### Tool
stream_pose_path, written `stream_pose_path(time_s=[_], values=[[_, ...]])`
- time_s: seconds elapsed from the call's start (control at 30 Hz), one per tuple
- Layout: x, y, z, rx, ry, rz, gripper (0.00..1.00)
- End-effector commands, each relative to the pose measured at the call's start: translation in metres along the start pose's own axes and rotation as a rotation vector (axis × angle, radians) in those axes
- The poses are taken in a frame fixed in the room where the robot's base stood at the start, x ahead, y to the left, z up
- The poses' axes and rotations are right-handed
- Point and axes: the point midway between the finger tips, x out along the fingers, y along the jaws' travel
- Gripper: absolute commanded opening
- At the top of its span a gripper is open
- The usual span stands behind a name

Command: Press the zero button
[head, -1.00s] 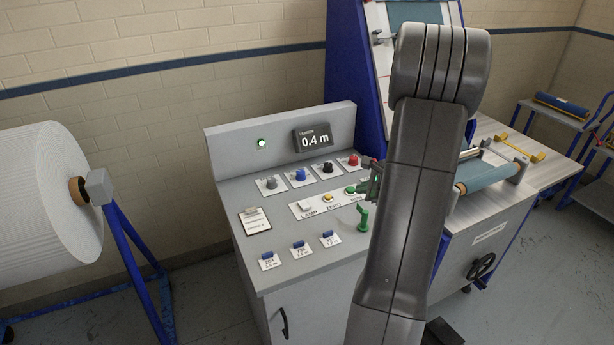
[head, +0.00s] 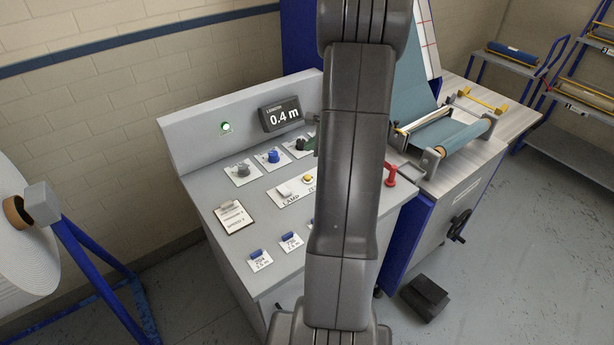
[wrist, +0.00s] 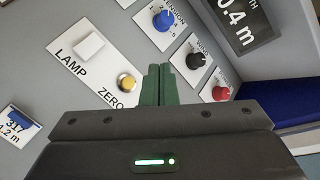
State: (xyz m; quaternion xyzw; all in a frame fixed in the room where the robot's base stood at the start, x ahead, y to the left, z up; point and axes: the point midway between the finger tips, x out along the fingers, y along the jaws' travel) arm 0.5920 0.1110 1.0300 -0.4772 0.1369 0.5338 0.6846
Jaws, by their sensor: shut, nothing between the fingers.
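The zero button (wrist: 127,82) is a round yellow button on a white plate, labelled ZERO, beside the white LAMP button (wrist: 88,46). In the head view the zero button (head: 308,179) shows just left of my arm, its label partly covered. My gripper (wrist: 159,84) is shut and empty, its green fingertips together. In the wrist view the tips appear just right of the zero button, apart from it; their height above the panel is hard to tell. In the head view my arm hides most of the gripper. The length display (head: 281,115) reads 0.4 m.
A blue knob (wrist: 163,20), a black knob (wrist: 195,61) and a red knob (wrist: 220,92) stand near the fingertips. A clipboard (head: 232,217) and blue-topped tags lie on the panel. A fabric roll (head: 25,230) is at left.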

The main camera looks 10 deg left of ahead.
Motion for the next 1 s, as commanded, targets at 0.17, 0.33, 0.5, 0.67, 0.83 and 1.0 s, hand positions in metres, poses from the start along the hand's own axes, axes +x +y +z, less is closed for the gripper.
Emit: stream_pose_path(time_s=[0.17,0.33,0.5,0.67,0.83,1.0], values=[[0.006,0.005,-0.005,0.0,0.0,0.001,0.0],[0.019,0.014,-0.014,0.0,0.001,0.001,0.0],[0.036,0.027,-0.027,0.002,0.001,0.001,0.0],[0.052,0.038,-0.038,0.0,0.001,0.0,0.0],[0.06,0.044,-0.044,0.0,0.001,0.0,0.0],[0.062,0.045,-0.045,0.0,0.0,0.0,0.0]])
